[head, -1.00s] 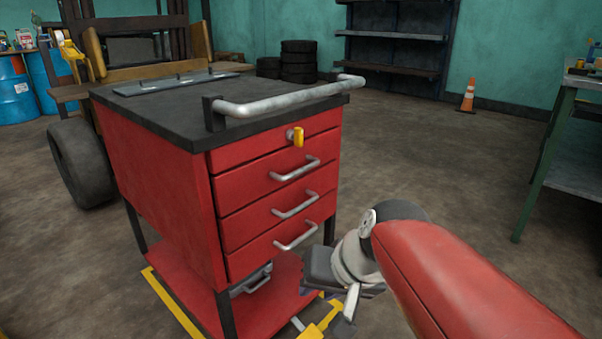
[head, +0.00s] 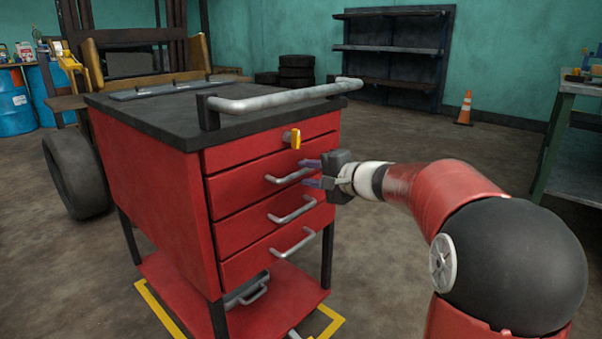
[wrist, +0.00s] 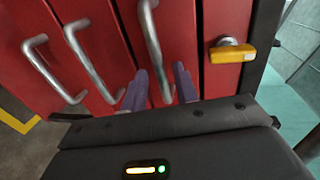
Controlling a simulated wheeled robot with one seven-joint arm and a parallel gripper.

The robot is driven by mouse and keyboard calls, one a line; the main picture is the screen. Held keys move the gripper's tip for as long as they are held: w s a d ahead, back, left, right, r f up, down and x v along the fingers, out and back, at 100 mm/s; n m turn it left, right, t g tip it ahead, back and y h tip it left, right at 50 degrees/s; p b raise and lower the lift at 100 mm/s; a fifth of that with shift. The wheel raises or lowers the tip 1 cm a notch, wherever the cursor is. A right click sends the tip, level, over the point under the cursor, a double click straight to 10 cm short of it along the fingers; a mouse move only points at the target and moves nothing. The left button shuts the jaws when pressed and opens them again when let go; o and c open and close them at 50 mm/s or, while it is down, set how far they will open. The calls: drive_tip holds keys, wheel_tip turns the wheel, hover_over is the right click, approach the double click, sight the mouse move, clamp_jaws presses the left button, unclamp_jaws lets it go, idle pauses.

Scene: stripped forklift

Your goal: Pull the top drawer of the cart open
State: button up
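The red cart (head: 150,190) has a stack of red drawer fronts. The topmost front (head: 258,154) carries a yellow key-like piece on a round metal lock (head: 293,138) and no bar handle; it looks shut. The front below has a silver bar handle (head: 289,176), also in the wrist view (wrist: 152,50). My gripper (head: 308,173) is at the right part of that handle. In the wrist view its two purple fingers (wrist: 161,80) are apart, one on each side of the bar. I cannot tell whether they touch it. The yellow lock also shows in the wrist view (wrist: 230,51).
Two lower bar handles (head: 292,210) (head: 294,243) sit below. A thick push bar (head: 285,97) juts out over the drawer fronts. A green workbench (head: 560,130) stands at the right, an orange cone (head: 464,108) behind. Floor right of the cart is open.

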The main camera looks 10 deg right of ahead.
drive_tip(key=shift+x, duration=1.4)
clamp_jaws()
